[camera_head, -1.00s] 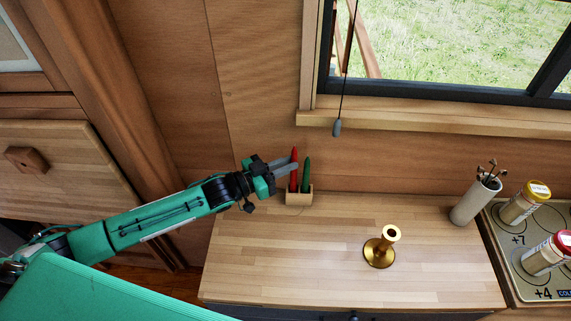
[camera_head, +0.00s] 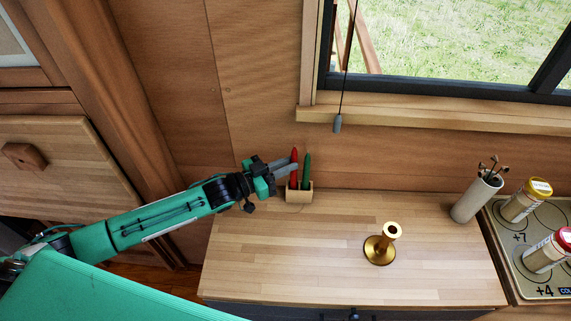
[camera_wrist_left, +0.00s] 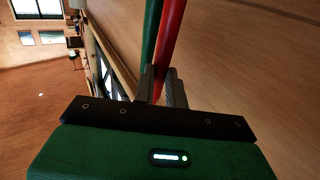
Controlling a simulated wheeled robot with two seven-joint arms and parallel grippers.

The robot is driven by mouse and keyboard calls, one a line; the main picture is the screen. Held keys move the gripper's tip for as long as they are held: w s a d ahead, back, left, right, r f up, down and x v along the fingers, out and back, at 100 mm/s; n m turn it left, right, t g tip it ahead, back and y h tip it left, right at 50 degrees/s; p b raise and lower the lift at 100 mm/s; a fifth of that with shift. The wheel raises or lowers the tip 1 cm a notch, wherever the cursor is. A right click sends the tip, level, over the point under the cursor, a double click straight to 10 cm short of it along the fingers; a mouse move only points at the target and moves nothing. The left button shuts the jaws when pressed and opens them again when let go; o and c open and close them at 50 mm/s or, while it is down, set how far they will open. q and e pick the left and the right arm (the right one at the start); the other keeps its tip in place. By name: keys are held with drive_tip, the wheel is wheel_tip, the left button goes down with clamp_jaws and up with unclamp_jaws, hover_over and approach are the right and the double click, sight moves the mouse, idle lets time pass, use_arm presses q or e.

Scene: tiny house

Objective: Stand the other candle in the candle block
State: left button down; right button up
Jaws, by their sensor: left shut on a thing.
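The wooden candle block (camera_head: 300,195) stands at the back of the counter, against the wall. A red candle (camera_head: 294,160) and a green candle (camera_head: 306,168) both stand upright at the block, side by side. My left gripper (camera_head: 289,170) reaches in from the left and is shut on the red candle. In the left wrist view the red candle (camera_wrist_left: 172,35) runs up from between the fingers (camera_wrist_left: 160,85), with the green candle (camera_wrist_left: 151,35) beside it. Whether the red candle's foot is fully seated in the block cannot be seen. My right gripper is not in view.
A brass candlestick (camera_head: 380,250) stands empty on the counter (camera_head: 300,260). A pull cord (camera_head: 338,123) hangs by the window. The counter's middle is clear.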

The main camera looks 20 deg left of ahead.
use_arm(q)
drive_tip(key=c, duration=1.3)
unclamp_jaws()
drive_tip(key=shift+c, duration=0.2)
drive_tip(key=b+v, duration=0.3)
drive_tip(key=v, duration=1)
drive_tip(key=shift+s+a, duration=0.25)
drive_tip(key=shift+s, duration=0.1)
